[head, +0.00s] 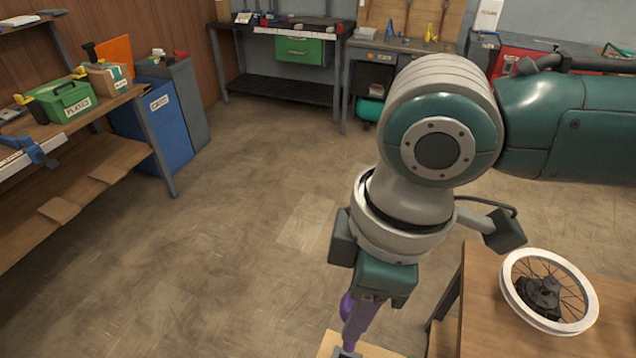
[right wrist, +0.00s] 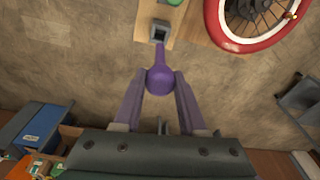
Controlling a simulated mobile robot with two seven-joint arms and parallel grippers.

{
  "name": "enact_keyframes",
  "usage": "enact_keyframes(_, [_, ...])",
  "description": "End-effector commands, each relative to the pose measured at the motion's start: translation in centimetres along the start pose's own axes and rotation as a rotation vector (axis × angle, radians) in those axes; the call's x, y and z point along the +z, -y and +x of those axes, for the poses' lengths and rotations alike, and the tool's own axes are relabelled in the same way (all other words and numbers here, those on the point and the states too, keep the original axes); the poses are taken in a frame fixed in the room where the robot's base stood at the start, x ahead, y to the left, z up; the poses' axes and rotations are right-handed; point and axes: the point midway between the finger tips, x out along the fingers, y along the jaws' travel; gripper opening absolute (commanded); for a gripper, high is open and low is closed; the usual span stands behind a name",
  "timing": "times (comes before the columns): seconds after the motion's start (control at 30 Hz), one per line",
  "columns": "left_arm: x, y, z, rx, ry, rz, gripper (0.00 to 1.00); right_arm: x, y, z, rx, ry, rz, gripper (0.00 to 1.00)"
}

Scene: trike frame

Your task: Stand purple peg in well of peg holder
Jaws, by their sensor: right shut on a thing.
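My right gripper (head: 356,328) reaches down at the bottom middle of the head view. It is shut on the purple peg (head: 346,306), whose rounded part shows beside the fingers. In the right wrist view the peg (right wrist: 160,79) sits between the two fingertips, its thin end pointing toward the peg holder. The peg holder (right wrist: 158,31) is a small grey square block with a dark well, on a wooden surface. The left gripper is not in view.
A wheel with a red rim (right wrist: 224,37) lies close to the holder. A white-rimmed wheel (head: 507,291) lies on the wooden table (head: 480,325) at right. A shelf with a green case (head: 66,103) and a blue bin (head: 165,128) stand at left. Open floor lies between.

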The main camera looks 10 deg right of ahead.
Motion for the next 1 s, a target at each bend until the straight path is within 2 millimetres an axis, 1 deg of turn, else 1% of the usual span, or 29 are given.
enact_keyframes(0.03, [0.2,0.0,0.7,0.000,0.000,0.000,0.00,0.1,0.0,0.9,-0.001,0.000,0.001,0.00])
enact_keyframes(0.3, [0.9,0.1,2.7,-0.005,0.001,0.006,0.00,0.5,0.0,3.8,-0.001,0.000,0.002,0.00])
enact_keyframes(0.43, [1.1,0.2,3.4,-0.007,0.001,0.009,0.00,0.6,0.0,4.8,-0.001,0.000,0.001,0.00])
enact_keyframes(0.6, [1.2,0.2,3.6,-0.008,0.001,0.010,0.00,0.6,-0.1,5.3,0.000,0.000,0.001,0.00])
enact_keyframes(1.0, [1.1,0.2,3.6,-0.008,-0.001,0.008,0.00,0.6,-0.1,5.2,0.000,0.000,0.001,0.00])
